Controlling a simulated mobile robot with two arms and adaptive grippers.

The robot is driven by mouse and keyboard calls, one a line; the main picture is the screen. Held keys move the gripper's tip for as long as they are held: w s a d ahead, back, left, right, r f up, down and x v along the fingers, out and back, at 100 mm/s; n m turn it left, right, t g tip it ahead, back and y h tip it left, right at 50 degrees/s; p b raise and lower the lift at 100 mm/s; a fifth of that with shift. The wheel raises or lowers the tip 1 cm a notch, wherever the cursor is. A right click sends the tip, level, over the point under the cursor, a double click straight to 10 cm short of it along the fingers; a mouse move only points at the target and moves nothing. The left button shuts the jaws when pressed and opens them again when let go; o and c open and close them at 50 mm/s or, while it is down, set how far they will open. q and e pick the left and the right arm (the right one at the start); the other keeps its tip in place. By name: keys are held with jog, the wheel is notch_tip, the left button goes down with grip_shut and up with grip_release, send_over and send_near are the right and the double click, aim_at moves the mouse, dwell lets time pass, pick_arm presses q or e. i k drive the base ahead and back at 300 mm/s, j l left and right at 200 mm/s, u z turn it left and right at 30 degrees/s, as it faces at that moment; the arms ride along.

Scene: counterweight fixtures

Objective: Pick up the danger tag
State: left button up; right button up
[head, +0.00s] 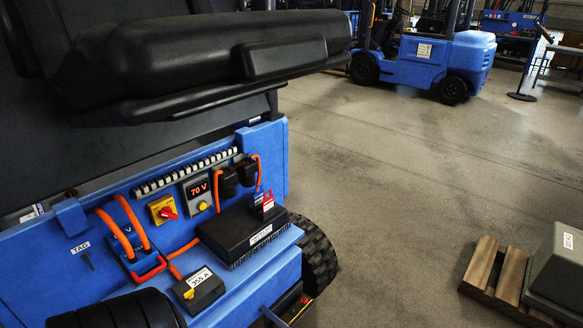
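A small red-and-white tag (268,202), which looks like the danger tag, stands upright on the black box (240,228) on the blue forklift's side. A small blue tag-like piece (258,198) is right beside it. The print on them is too small to read. A label reading "TAG" (80,247) is on the blue panel at the left, with a small dark hook (88,261) below it. Neither of my grippers shows in the head view.
The blue panel holds a 70 V display (197,188), a red-and-yellow switch (163,210) and orange cables (130,222). A grey meter box (198,290) sits in front of the black box. The black seat (200,60) overhangs the panel. A wooden pallet (496,268) stands right; floor between is clear.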

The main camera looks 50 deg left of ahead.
aim_at(268, 203)
jog(key=i+u, duration=0.4)
jog(key=i+l+u, duration=0.1)
jog(key=i+u, duration=0.3)
jog(key=i+l+u, duration=0.2)
jog(key=u, duration=0.15)
jog(key=i+l+u, duration=0.4)
jog(key=i+j, duration=0.05)
jog(key=j, duration=0.05)
